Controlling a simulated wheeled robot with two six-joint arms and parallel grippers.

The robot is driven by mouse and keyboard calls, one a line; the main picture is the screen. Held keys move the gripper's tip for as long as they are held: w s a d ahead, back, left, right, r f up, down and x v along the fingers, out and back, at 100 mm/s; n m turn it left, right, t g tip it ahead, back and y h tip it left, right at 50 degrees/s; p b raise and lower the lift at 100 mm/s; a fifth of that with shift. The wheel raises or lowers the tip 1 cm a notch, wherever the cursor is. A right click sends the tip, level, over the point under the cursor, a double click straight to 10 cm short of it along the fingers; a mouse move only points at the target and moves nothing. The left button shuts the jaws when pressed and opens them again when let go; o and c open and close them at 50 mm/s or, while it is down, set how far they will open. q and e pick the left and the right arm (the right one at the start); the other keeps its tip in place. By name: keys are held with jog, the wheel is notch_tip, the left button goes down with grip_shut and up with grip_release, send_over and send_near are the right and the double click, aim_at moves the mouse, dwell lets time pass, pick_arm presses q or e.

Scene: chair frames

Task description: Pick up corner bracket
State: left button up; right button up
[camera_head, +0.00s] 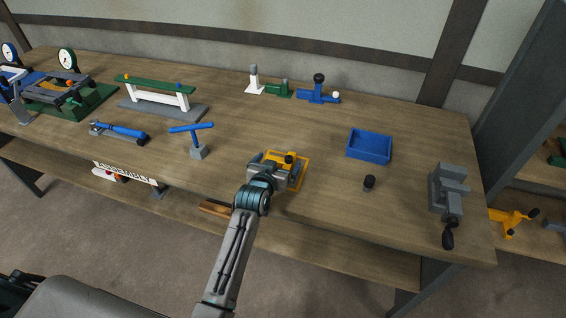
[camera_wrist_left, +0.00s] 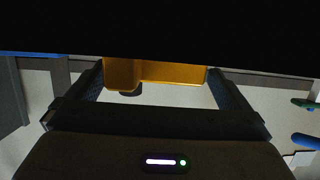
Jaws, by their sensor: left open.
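The corner bracket appears to be the orange piece with a dark knob (camera_head: 289,158) near the front middle of the bench. It sits by an orange square outline (camera_head: 307,166) on the bench top, and my gripper partly hides it. My left gripper (camera_head: 277,173) is right at it. In the left wrist view the orange bracket (camera_wrist_left: 155,72) lies between the two open fingers; the dark upper part of the picture hides the rest of it. I cannot tell whether either finger touches it. My right gripper is not in view.
A blue T-handle tool (camera_head: 192,137) stands to the left. White, green and blue (camera_head: 318,94) pieces stand at the back.

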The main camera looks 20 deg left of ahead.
pick_arm(q)
jog(key=shift+c, duration=0.2)
jog(key=c, duration=1)
jog(key=shift+r, duration=0.15)
